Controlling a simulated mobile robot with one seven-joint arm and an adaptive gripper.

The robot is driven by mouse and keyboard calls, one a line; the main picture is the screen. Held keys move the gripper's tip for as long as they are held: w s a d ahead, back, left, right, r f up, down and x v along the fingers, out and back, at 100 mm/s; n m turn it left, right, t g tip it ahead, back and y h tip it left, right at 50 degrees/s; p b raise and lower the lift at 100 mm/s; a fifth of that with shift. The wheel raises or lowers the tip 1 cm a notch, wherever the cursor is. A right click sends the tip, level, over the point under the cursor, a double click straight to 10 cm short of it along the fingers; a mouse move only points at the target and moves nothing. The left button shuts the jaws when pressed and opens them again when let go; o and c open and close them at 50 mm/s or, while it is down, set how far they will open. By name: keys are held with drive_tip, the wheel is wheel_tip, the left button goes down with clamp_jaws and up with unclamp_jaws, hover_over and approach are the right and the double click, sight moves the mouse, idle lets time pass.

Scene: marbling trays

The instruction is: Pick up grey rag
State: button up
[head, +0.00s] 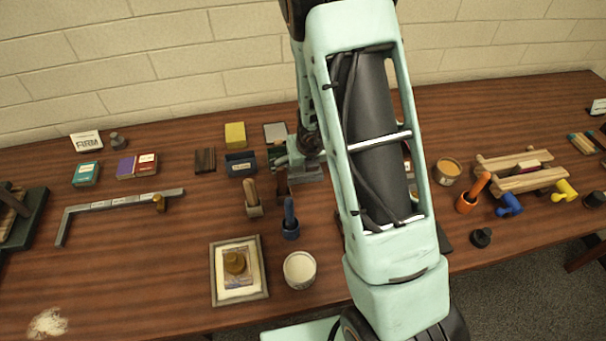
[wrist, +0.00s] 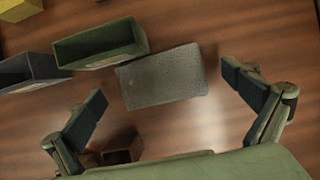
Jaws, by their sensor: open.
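The grey rag (wrist: 162,77) looks like a flat, folded grey rectangle on the wooden table in the wrist view. It lies between and slightly beyond the fingertips of my gripper (wrist: 164,92). The fingers are spread wide, with a gap on each side of the rag, and hold nothing. The rag's left end is close to a green open box. In the head view my gripper (head: 310,146) is over the table's middle, and a grey patch that seems to be the rag (head: 307,174) shows just below it, partly hidden by my arm.
The green box (wrist: 98,46) and a blue-grey box (wrist: 30,71) stand left of the rag. A brown box (wrist: 122,150) is near my left finger. A yellow block (head: 235,135) stands behind. Table right of the rag is clear in the wrist view.

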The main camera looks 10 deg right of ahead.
sight(303, 170)
drive_tip(key=c, duration=1.2)
drive_tip(key=shift+o, duration=0.2)
drive_tip(key=shift+r, duration=0.2)
wheel_tip(303, 170, up, 5)
drive_tip(key=p, duration=0.5)
drive_tip(key=shift+r, duration=2.35)
